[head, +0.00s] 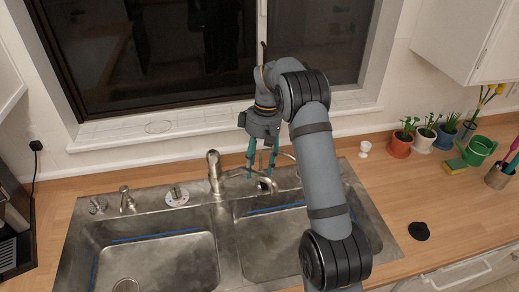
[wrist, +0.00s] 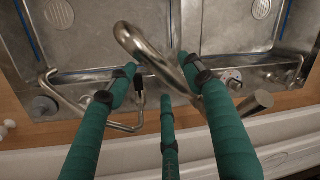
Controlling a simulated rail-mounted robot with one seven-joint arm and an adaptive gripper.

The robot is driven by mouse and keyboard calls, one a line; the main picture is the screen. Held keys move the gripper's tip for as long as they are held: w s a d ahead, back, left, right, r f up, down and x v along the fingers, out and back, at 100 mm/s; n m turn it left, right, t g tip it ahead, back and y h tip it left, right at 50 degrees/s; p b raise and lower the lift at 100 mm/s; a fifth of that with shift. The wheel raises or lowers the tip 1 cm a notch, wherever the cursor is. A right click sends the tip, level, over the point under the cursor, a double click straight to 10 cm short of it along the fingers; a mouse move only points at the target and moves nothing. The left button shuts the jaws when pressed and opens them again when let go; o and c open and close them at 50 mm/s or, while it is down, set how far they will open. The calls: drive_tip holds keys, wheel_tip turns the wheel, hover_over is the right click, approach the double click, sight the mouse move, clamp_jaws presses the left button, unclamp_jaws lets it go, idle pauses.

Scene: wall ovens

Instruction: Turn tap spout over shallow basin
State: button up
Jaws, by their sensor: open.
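The metal tap (head: 214,172) stands at the back of the double sink, between the basins. Its curved spout (head: 238,173) points right, over the back of the right basin (head: 270,240). The left basin (head: 155,262) is the other one; I cannot tell which is shallower. My gripper (head: 259,174) has teal fingers and is open, pointing down at the spout. In the wrist view, the spout (wrist: 150,52) passes between the spread fingertips of my gripper (wrist: 158,72). Its curved end reaches beyond them. Whether a finger touches the spout is unclear.
A thin bent side tap (wrist: 100,124) stands close to my fingers. The window sill (head: 225,120) is behind. A black object (head: 419,231) lies right of the sink.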

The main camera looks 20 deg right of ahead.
wheel_tip(320, 180, up, 10)
drive_tip(key=w+d, duration=0.1)
drive_tip(key=shift+d+f, duration=0.2)
drive_tip(key=shift+d, duration=0.1)
drive_tip(key=shift+f, duration=0.1)
drive_tip(key=f, duration=0.4)
drive_tip(key=s+a+f, duration=0.1)
drive_tip(key=f, duration=0.6)
drive_tip(key=shift+s+a+f, duration=0.2)
drive_tip(key=shift+a+f, duration=0.15)
drive_tip(key=shift+a, duration=0.05)
drive_tip(key=shift+a, duration=0.1)
